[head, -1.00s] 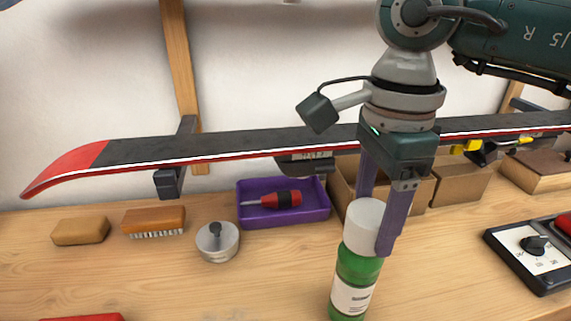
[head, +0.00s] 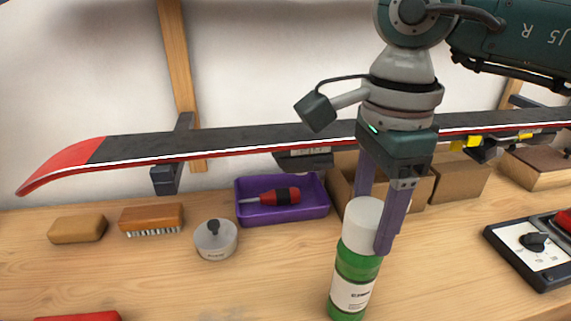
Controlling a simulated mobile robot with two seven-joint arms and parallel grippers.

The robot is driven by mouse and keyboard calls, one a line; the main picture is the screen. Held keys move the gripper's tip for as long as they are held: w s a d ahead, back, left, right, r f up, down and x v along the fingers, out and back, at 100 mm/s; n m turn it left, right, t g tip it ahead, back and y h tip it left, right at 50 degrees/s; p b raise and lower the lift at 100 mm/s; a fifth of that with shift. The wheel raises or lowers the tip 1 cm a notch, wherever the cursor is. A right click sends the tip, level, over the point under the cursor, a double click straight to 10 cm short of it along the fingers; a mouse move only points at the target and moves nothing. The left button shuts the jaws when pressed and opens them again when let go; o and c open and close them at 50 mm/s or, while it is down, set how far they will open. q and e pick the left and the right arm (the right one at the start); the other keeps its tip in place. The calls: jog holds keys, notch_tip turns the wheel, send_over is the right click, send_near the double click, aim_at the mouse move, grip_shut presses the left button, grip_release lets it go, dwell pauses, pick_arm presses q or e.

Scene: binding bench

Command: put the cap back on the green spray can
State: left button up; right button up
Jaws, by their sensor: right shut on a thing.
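The green spray can (head: 352,289) stands on the wooden bench right of the middle, with a pale label on its front. The white cap (head: 361,226) sits at the top of the can, in line with it; I cannot tell whether it is fully seated. My right gripper (head: 376,232) comes down from above and is shut on the cap, one purple finger in front and the other partly hidden behind it. My left gripper is not in view.
A purple tray (head: 262,212) with a screwdriver (head: 275,197), a round tin (head: 215,241), a brush (head: 152,219) and a control box (head: 530,250) stand around.

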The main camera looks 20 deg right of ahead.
jog(key=shift+f, duration=0.2)
dwell(0.3)
jog(key=o, duration=0.8)
jog(key=shift+o, duration=0.2)
jog(key=shift+r+p, duration=0.75)
jog(key=shift+r, duration=0.55)
jog(key=shift+r+p, duration=1.05)
jog(key=shift+r, duration=0.7)
jog(key=shift+c, duration=0.2)
